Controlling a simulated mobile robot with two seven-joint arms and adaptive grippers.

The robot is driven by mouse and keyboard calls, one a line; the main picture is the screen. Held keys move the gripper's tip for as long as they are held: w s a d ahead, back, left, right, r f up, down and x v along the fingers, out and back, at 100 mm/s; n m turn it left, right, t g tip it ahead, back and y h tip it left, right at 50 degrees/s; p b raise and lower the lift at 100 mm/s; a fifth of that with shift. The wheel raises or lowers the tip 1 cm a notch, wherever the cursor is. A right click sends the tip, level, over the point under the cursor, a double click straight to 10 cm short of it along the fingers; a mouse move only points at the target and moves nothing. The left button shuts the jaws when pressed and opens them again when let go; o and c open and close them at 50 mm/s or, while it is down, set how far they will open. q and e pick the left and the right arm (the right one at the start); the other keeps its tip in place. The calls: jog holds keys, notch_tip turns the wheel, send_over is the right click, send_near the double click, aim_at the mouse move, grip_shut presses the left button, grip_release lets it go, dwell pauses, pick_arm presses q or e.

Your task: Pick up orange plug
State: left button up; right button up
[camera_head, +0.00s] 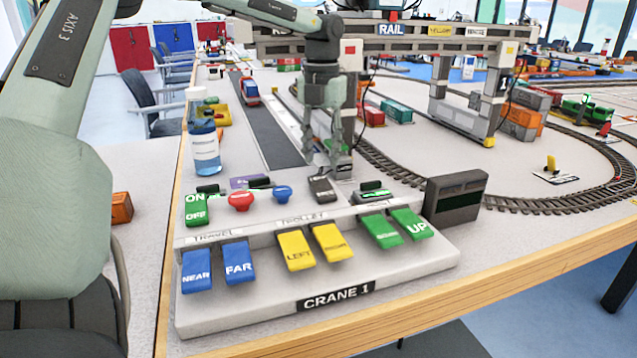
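I cannot make out an orange plug for certain in the head view. My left gripper (326,158) points down from the upper middle, behind the crane control panel (400,268). Its two fingers look apart, with nothing visible between them. The fingertips show just above and behind a small dark switch (322,188) on the panel; I cannot tell whether they touch anything. My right gripper is not in view.
The panel carries an ON/OFF switch (196,208), red knob (241,201), blue knob (282,194) and several coloured keys. A bottle (203,140) stands behind its left end. A rail crane (460,110) and curved track (520,205) lie beyond. An orange block (121,207) is left.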

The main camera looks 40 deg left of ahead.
pick_arm(q)
jog(key=f, duration=0.5)
jog(key=shift+s+a, duration=0.1)
jog(key=shift+a, duration=0.25)
grip_shut()
